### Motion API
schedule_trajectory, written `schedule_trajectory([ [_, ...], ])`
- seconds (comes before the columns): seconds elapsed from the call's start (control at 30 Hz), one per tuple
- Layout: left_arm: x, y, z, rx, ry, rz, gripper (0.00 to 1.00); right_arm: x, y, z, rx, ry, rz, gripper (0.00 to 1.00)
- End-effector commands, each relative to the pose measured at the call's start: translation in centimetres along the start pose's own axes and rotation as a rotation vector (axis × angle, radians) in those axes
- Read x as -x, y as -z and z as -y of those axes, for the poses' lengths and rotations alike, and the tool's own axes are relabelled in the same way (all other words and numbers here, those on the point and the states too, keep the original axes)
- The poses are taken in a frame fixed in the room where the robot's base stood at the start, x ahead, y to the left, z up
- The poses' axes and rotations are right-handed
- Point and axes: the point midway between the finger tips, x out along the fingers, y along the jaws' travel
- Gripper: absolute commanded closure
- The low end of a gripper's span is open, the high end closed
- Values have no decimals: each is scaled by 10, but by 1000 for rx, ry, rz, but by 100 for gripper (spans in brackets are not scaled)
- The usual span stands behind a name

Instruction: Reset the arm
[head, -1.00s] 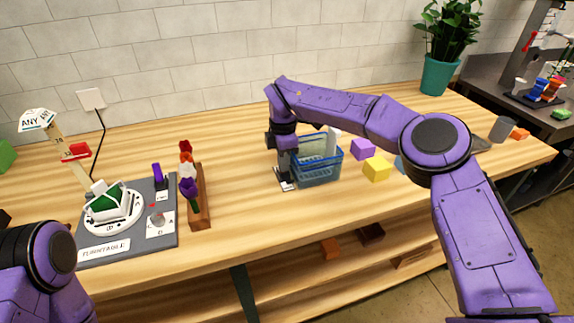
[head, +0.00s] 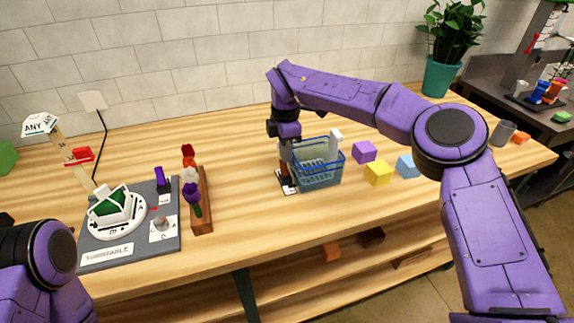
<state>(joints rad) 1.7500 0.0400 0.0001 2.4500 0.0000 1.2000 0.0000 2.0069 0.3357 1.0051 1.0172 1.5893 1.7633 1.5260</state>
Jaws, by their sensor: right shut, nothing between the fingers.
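My right arm reaches in from the right. Its gripper (head: 285,148) points down at the left end of a blue basket (head: 318,178), above a small dark upright item (head: 286,177) on a white card. The gripper is shut with nothing held; its fingertips are small and partly hard to make out against the basket. My left arm shows only as a purple link and dark joint at the lower left; its gripper is out of view.
Purple (head: 364,151), yellow (head: 378,172) and blue (head: 406,166) blocks lie right of the basket. The wood between rack and basket is clear.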

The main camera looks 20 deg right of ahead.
Motion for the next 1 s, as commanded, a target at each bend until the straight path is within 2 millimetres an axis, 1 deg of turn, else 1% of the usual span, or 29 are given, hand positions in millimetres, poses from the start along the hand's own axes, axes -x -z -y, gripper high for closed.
schedule_trajectory([
  [0.03, 5, 2, 0, 0, 0, 0, 57, 8, 0, 0, 0, 0, 0, 100],
  [0.2, 12, 5, 1, 0, 0, 0, 57, 20, 1, 0, 1, 1, 1, 100],
  [0.57, 10, 4, 1, 0, 0, 0, 57, 19, 2, 0, 3, 3, 0, 100],
  [0.67, 14, 6, 1, 0, 0, 0, 57, 23, 2, 0, 3, 3, 0, 100],
  [0.9, 59, 24, 5, 0, 0, 0, 57, 71, 2, 0, 3, 3, 0, 100],
  [1.0, 73, 30, 6, 0, 0, 0, 57, 86, 2, 0, 3, 3, 0, 100],
])
